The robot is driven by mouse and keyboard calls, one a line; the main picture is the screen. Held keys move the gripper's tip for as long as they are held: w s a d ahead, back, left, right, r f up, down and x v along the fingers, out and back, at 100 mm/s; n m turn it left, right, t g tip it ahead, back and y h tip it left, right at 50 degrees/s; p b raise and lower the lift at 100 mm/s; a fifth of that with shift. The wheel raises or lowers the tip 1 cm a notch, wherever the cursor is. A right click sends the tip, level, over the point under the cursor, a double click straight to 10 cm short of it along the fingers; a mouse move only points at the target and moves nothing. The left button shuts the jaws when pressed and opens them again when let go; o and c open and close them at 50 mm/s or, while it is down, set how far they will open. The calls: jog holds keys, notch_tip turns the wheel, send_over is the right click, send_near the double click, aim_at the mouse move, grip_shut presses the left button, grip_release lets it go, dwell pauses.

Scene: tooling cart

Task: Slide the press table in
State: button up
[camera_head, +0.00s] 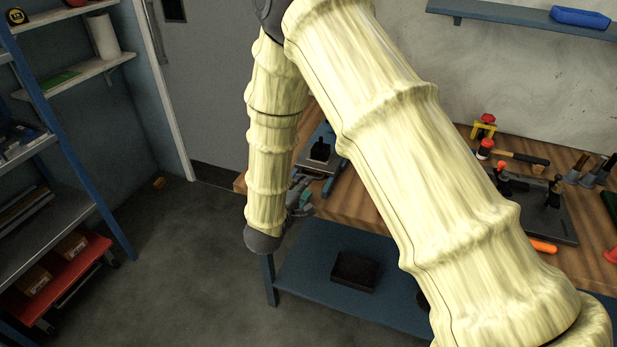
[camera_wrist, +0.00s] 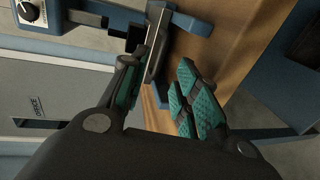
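The press (camera_head: 320,152) is a blue-framed device with a dark block, standing at the left end of the wooden workbench in the head view. In the wrist view its blue frame (camera_wrist: 185,18) lies at the top, with a thin grey metal plate (camera_wrist: 157,45), apparently the press table, seen nearly edge-on. My gripper (camera_head: 303,198) is at the bench's left front edge, beside the press. In the wrist view my gripper (camera_wrist: 158,88) has its teal-padded fingers apart. The plate's near end is close to the left fingertip; I cannot tell whether they touch.
The wooden bench top (camera_head: 375,205) has tools and a dark plate on its right part. A blue lower shelf (camera_head: 310,265) holds a black bin (camera_head: 355,271). Shelving with a red tray (camera_head: 75,262) stands at the left.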

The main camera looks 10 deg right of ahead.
aim_at(318, 162)
jog(key=shift+p+x, duration=0.55)
jog(key=shift+x, duration=2.45)
jog(key=shift+c, duration=0.3)
grip_shut()
jog(key=shift+d, duration=0.1)
